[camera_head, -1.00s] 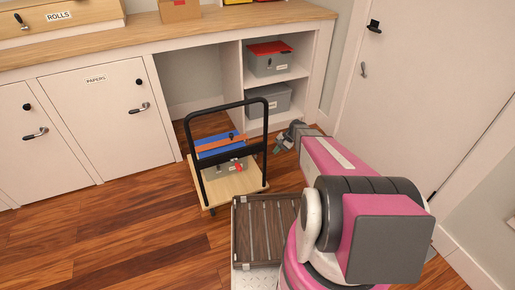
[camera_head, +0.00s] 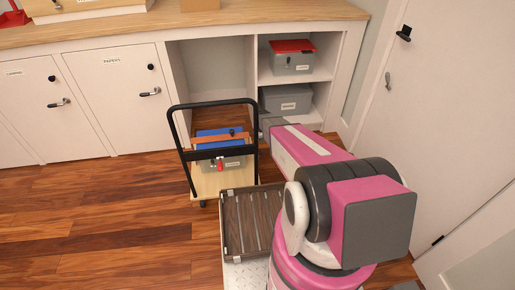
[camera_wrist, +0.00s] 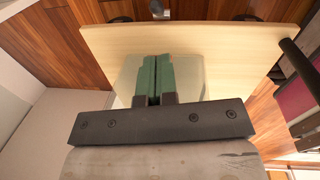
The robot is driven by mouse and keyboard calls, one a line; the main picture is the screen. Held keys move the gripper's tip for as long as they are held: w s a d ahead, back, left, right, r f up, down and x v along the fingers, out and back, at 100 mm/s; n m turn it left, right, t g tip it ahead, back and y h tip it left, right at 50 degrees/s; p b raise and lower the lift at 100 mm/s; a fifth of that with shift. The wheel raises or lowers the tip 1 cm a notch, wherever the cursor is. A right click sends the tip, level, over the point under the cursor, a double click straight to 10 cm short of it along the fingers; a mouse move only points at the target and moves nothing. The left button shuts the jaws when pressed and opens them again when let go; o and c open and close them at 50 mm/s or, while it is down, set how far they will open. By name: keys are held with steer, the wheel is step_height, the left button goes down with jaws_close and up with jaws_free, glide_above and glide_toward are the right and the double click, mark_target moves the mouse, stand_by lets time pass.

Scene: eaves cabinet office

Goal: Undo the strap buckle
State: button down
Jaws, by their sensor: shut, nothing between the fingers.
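The brown strap (camera_head: 208,140) runs across a blue-topped grey case (camera_head: 209,168) on the trolley in the head view. A small dark fitting (camera_head: 232,133) sits at the strap, perhaps the buckle; it is too small to tell its state. A red piece (camera_head: 220,165) shows on the case's front. My gripper (camera_wrist: 154,62) has green fingers pressed together, empty, above the pale wooden deck (camera_wrist: 225,45) in the wrist view. A greyish block lies behind the fingers; I cannot tell what it is. No strap or buckle is clear there. In the head view my gripper is hidden.
The trolley's black handle (camera_head: 182,150) stands between my body and the case. A slatted brown crate (camera_head: 232,215) lies in front. Shelves with grey boxes (camera_head: 289,99) are behind at right, cabinets at left. Wooden floor is clear at left.

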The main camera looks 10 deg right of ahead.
mark_target(262, 151)
steer(key=f, duration=0.3)
steer(key=w+f, duration=0.1)
steer(key=f, duration=0.6)
steer(key=shift+w, duration=0.25)
steer(key=shift+d+y, duration=0.25)
steer(key=shift+y, duration=0.15)
steer(key=shift+d+f, duration=0.1)
steer(key=shift+d, duration=0.1)
steer(key=d+f+y, duration=0.6)
steer(key=f+y, duration=0.1)
steer(key=y, duration=0.4)
steer(key=shift+t, duration=0.3)
